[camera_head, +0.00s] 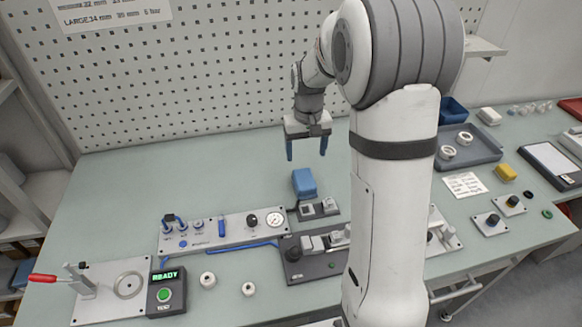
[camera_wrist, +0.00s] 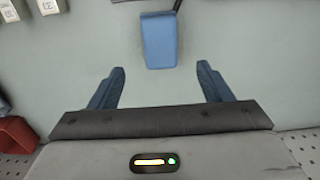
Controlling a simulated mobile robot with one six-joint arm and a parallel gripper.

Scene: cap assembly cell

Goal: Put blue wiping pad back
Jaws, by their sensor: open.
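The blue wiping pad (camera_head: 304,181) is a small blue block on the pale green bench, behind the grey panel with the gauge. In the wrist view the blue pad (camera_wrist: 159,40) lies at the top middle, beyond the fingertips and roughly centred between them. My gripper (camera_head: 306,150) hangs above and a little behind the pad, with its two blue fingers pointing down. In the wrist view my gripper (camera_wrist: 160,78) is open, with nothing between its fingers. The pad is apart from the fingers.
A small dark block (camera_head: 318,209) stands just in front of the pad. The gauge panel (camera_head: 225,231) and a dark fixture (camera_head: 293,262) lie nearer. A grey tray (camera_head: 478,150) with white rings stands at right. The bench left of the pad is clear. A perforated wall rises behind.

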